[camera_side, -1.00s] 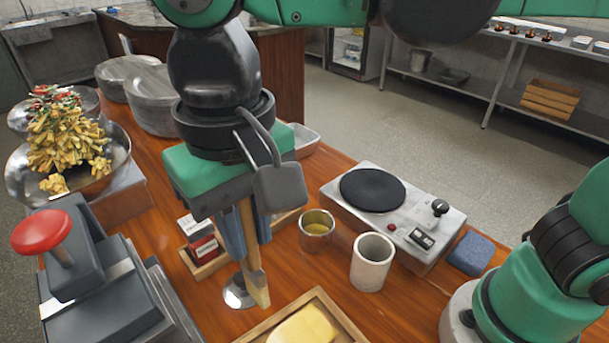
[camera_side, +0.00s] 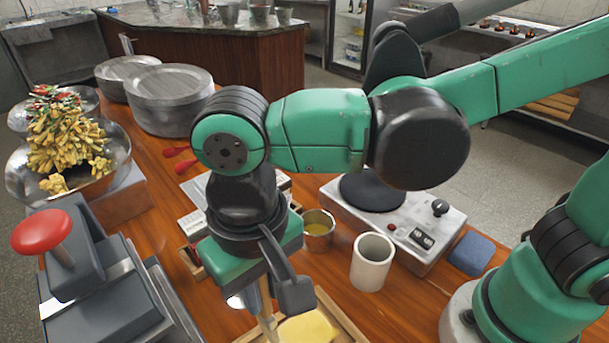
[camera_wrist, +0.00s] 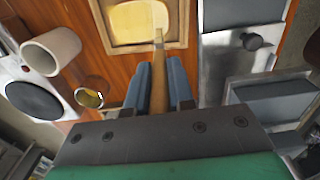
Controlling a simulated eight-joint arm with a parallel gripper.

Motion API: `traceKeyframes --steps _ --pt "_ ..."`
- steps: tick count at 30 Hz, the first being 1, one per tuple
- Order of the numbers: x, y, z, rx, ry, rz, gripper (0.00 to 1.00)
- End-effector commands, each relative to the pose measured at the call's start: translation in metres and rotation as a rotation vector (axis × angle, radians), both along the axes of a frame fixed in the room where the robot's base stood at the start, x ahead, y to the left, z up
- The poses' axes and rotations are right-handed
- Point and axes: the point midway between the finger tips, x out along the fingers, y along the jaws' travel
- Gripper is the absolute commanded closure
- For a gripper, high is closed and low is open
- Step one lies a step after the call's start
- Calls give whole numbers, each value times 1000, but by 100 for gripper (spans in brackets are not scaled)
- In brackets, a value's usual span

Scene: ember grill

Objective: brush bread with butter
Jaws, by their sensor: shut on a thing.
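My gripper (camera_wrist: 161,80) has its blue fingers closed around the wooden handle of a brush (camera_wrist: 158,48). The brush also shows in the side view (camera_side: 266,313), pointing down below my gripper. Its lower end is at the left edge of the bread (camera_side: 308,328), a pale yellow slice that also shows in the wrist view (camera_wrist: 135,22). I cannot tell whether the bristles touch it. The bread lies in a wooden-rimmed tray (camera_side: 338,308). A small metal cup of yellow butter (camera_side: 318,229) stands behind the tray; it also shows in the wrist view (camera_wrist: 89,98).
A white cylinder cup (camera_side: 372,263) and a hot plate (camera_side: 400,215) stand to the right, with a blue sponge (camera_side: 471,253) beyond. A grey press with a red knob (camera_side: 42,232) and a bowl of fries (camera_side: 65,150) are at the left.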

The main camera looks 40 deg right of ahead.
Motion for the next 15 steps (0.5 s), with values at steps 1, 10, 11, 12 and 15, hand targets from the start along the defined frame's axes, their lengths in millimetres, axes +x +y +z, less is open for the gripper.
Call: traceKeyframes --steps 1,10,11,12,15 --pt "-5 0 -1 0 0 4 100" --pt "-32 2 -4 0 0 3 100" --pt "-35 3 -5 0 0 4 100" --pt "-39 3 -3 0 0 4 100" --pt "-48 4 -4 0 0 4 100"
